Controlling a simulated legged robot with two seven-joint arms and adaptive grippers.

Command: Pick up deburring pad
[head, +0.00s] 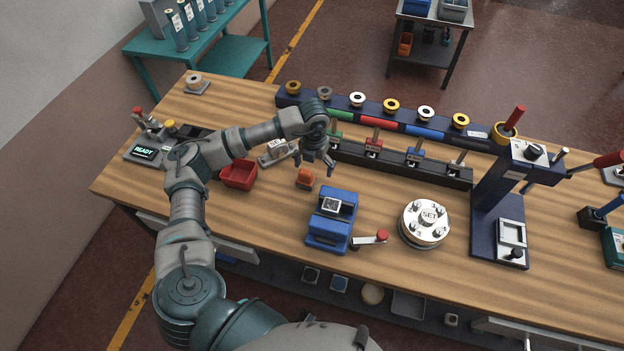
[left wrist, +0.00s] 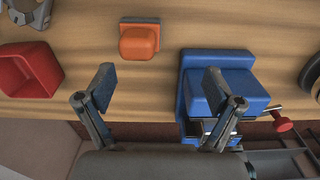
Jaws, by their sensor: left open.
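The deburring pad looks to be the small orange block (head: 306,177) on the wooden bench, between the red bin and the blue vise. In the left wrist view the orange block (left wrist: 138,40) lies beyond my fingers, with a flat darker base edge behind it. My left gripper (head: 317,168) is open and empty, hanging above the bench close to the block. In the left wrist view its two fingers (left wrist: 155,92) are spread apart, and the block is not between them. My right gripper does not show.
A red bin (head: 239,175) stands left of the block and a blue vise (head: 331,220) with a red-knobbed handle stands right. A rack of coloured tools (head: 400,160) runs behind. A round SET fixture (head: 425,223) is farther right. Bare wood lies in front of the block.

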